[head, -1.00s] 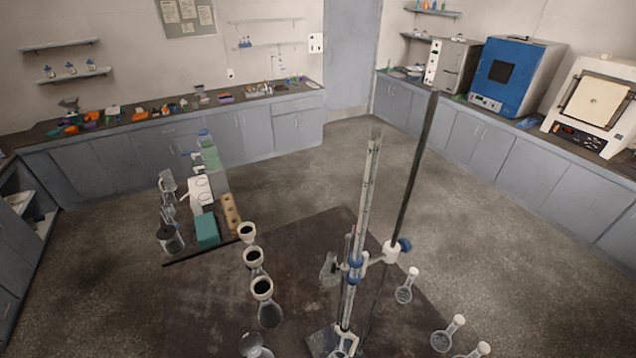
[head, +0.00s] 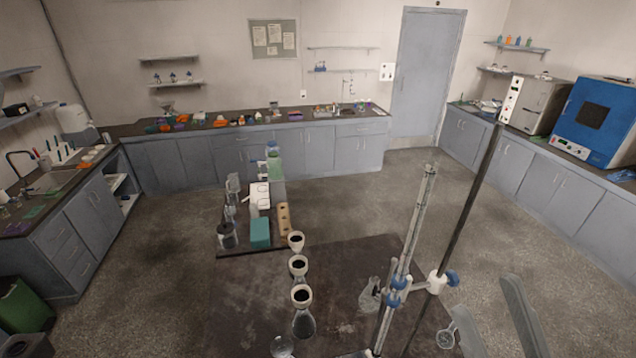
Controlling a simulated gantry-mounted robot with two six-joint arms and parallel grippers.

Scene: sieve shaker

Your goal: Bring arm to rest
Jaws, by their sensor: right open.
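My right gripper (head: 486,298) is in the lower right of the head view, its two grey fingers spread apart with nothing visible between them. It is right of the dark stand rod (head: 470,210) and in front of a small round flask (head: 446,338), which it appears to overlap in the picture. I cannot tell how far above the table it is. My left gripper is not in view.
A tall burette (head: 418,225) is clamped to the rod by a white and blue clamp (head: 437,284). Several funnels in flasks (head: 299,266) line the dark table (head: 250,312). A teal box (head: 260,233) stands behind them. Open floor lies beyond.

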